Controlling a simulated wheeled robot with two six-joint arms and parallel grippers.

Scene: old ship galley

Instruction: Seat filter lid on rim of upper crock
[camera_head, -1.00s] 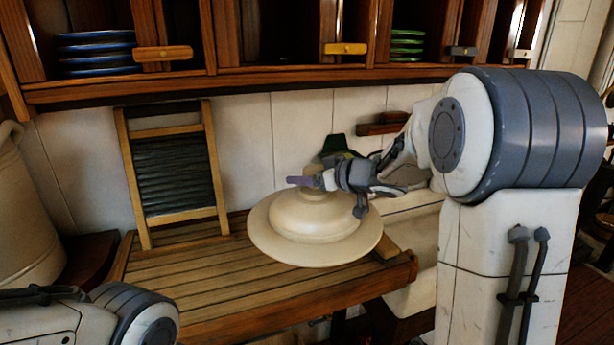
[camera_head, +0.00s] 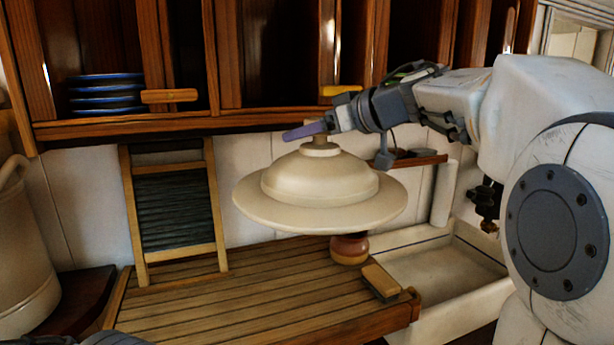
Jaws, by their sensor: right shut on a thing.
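The filter lid (camera_head: 320,190) is a wide cream domed disc with a knob on top. It hangs nearly level in the air above the slatted wooden board. My right gripper (camera_head: 321,131) comes from the right and is shut on the lid's knob. The knob is partly hidden by the fingers. My left gripper is out of view; only a bit of my left arm shows at the bottom edge. I cannot make out the upper crock for certain. A cream vessel (camera_head: 22,255) with a handle is cut off by the left edge.
A slatted board (camera_head: 230,300) lies below the lid. A red-brown round pot (camera_head: 349,248) and a small block (camera_head: 381,282) sit near its right end. A washboard (camera_head: 176,212) leans on the wall. A pale sink (camera_head: 450,260) is at right. Cupboards with blue plates (camera_head: 107,94) overhang behind.

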